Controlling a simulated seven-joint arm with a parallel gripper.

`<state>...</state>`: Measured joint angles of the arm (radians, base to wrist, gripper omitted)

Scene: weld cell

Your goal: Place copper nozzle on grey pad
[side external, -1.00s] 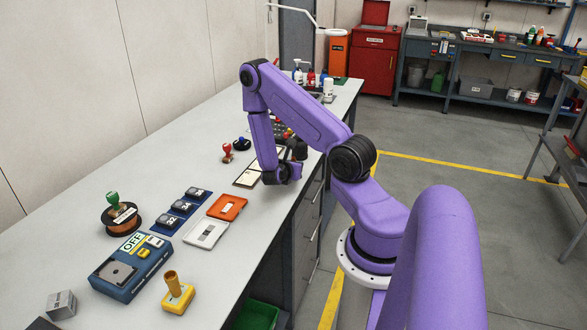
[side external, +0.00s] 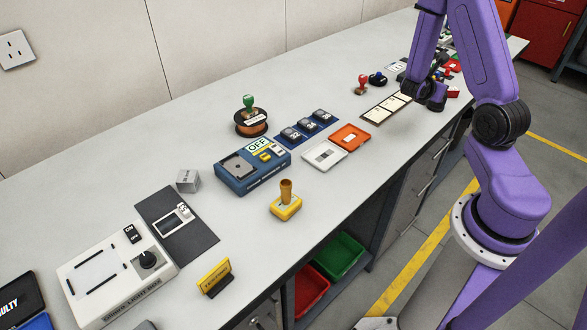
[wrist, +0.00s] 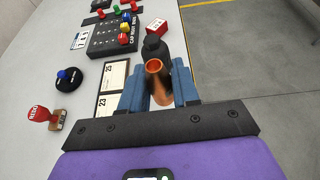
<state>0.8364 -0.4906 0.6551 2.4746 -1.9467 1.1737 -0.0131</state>
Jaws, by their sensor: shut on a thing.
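The copper nozzle (wrist: 157,82) is between the blue fingers of my gripper (wrist: 160,90) in the wrist view. My gripper is shut on it, its open end facing the camera. In the side view my gripper (side external: 432,97) is low over the bench's right edge, beside a cream card board; the nozzle is too small to tell there. I cannot tell which is the grey pad.
A dark bottle-like thing (wrist: 154,46) stands just beyond the nozzle. A red stamp (wrist: 38,114) stands left of the cream board (wrist: 112,88).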

